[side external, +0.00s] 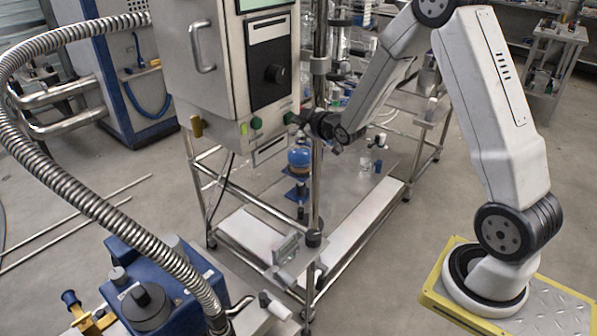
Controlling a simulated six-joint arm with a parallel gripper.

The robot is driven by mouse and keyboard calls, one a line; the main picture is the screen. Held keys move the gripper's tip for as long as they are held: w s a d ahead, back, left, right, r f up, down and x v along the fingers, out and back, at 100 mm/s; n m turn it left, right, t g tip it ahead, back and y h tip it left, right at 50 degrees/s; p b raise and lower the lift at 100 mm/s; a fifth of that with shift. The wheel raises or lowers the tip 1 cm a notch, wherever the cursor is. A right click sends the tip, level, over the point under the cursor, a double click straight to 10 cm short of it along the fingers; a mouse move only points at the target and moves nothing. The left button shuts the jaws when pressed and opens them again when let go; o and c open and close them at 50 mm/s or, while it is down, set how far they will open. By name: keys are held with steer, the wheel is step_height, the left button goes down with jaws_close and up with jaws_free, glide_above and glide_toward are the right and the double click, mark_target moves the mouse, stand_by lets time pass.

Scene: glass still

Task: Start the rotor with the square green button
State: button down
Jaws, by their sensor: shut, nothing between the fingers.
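One green button (256,123) is left of centre, and another green one (288,117) is at the right end. Their exact shapes are too small to tell. My gripper (299,121) is shut and empty, pointing left at the lower right corner of the cabinet, close to the right-hand green button. I cannot tell whether the tips touch it.
A steel upright (316,185) of the frame stands just below my gripper. A round blue vessel (299,157) hangs beneath the cabinet. A ribbed metal hose (60,180) and a blue pump (150,290) fill the left foreground.

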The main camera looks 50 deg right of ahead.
steer(key=shift+s, duration=2.9)
steer(key=shift+s, duration=0.1)
steer(key=v, duration=0.7)
steer(key=shift+s, duration=0.25)
steer(key=shift+a, duration=0.15)
steer(key=s+a+f+m+g+y, duration=0.1)
steer(key=s+a+f+m+g, duration=0.1)
steer(key=s+a+g, duration=0.3)
steer(key=s+a+f+m+g+y, duration=0.1)
steer(key=s+a+f+m+g, duration=0.2)
steer(key=s+a+g, duration=0.2)
steer(key=shift+s+a+f+g+y, duration=0.35)
steer(key=shift+a+g, duration=0.85)
steer(key=shift+a, duration=1.05)
